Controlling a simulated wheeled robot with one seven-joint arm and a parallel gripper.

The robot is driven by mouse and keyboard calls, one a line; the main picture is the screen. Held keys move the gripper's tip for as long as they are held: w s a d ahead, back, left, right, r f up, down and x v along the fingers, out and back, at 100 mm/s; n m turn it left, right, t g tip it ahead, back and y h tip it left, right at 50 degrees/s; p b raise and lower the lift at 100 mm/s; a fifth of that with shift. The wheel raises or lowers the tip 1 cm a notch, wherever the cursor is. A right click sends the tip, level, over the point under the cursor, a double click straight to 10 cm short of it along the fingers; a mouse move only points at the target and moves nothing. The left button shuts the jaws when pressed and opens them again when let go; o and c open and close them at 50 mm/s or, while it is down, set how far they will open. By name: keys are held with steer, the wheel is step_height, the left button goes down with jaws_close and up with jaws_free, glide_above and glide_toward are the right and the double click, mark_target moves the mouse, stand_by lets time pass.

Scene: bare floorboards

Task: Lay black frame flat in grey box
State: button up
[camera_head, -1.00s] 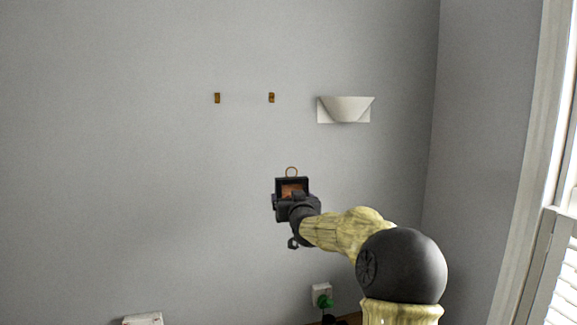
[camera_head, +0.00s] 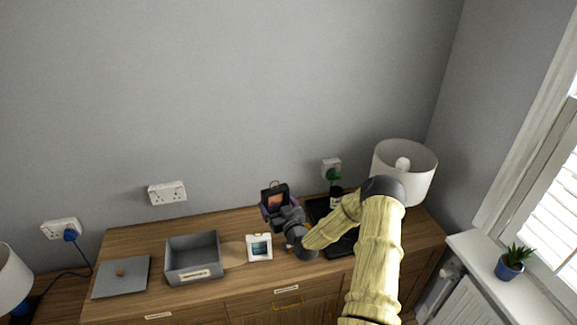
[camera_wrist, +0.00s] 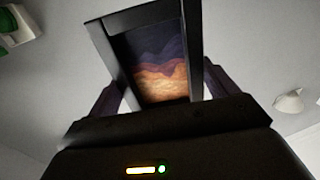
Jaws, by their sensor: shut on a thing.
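The black frame (camera_head: 277,199), with a dark purple and orange picture in it, is held upright by my gripper (camera_head: 283,214). In the wrist view the frame (camera_wrist: 194,50) stands slightly tilted between the fingers (camera_wrist: 158,92), with its picture facing the camera. In the head view it appears over the back part of the wooden dresser top. The grey box (camera_head: 193,274) sits open on the dresser to the left of my gripper. It looks empty and has a label on its front. A grey lid (camera_head: 121,283) with a knob lies to its left.
A dark flat object (camera_head: 342,243) lies partly hidden behind my arm.

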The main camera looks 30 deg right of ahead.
steer(key=s+a+f+b, duration=0.5)
steer(key=s+a+f, duration=0.2)
steer(key=s+f, duration=0.2)
steer(key=s+a+f+b, duration=0.5)
steer(key=s+a+f, duration=0.3)
steer(key=f, duration=0.4)
steer(key=shift+s+a+f, duration=0.2)
steer(key=shift+s+a, duration=0.1)
steer(key=shift+s, duration=0.15)
steer(key=shift+s, duration=0.1)
